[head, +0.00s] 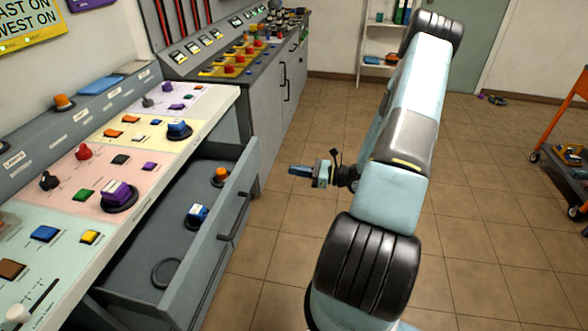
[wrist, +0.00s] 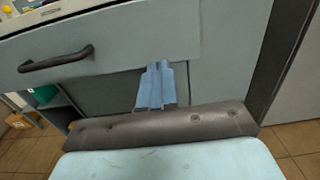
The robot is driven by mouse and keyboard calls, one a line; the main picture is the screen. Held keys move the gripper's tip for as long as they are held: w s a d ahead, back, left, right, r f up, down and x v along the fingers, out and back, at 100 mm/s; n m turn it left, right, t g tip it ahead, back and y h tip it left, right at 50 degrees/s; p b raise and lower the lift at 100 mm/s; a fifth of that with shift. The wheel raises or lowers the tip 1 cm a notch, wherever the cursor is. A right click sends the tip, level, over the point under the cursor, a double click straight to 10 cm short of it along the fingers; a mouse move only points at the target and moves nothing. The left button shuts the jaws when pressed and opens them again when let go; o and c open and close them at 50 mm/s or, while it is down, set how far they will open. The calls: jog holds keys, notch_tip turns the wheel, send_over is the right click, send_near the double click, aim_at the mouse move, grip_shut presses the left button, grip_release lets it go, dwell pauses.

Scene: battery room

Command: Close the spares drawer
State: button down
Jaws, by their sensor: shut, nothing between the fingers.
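The spares drawer (head: 183,285) stands pulled out from under the control desk at the left in the head view. Its grey front has a dark bar handle (head: 233,217). Inside lie an orange-topped knob (head: 221,175), a blue part (head: 198,214) and a dark ring (head: 166,272). In the wrist view the drawer front (wrist: 125,45) fills the upper part, with its handle (wrist: 55,60) at the left. My gripper (head: 292,170) is shut and empty, to the right of the drawer front in the head view. Its blue fingers (wrist: 160,66) point towards the drawer front in the wrist view; contact cannot be told.
The desk top (head: 219,97) carries several coloured buttons and knobs above the drawer. A grey cabinet (head: 262,105) with switches stands beyond it. An orange cart (head: 572,165) is at the far right. The tiled floor (head: 490,200) between is mostly clear.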

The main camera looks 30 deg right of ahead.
aim_at(254, 164)
jog(key=x, duration=1.2)
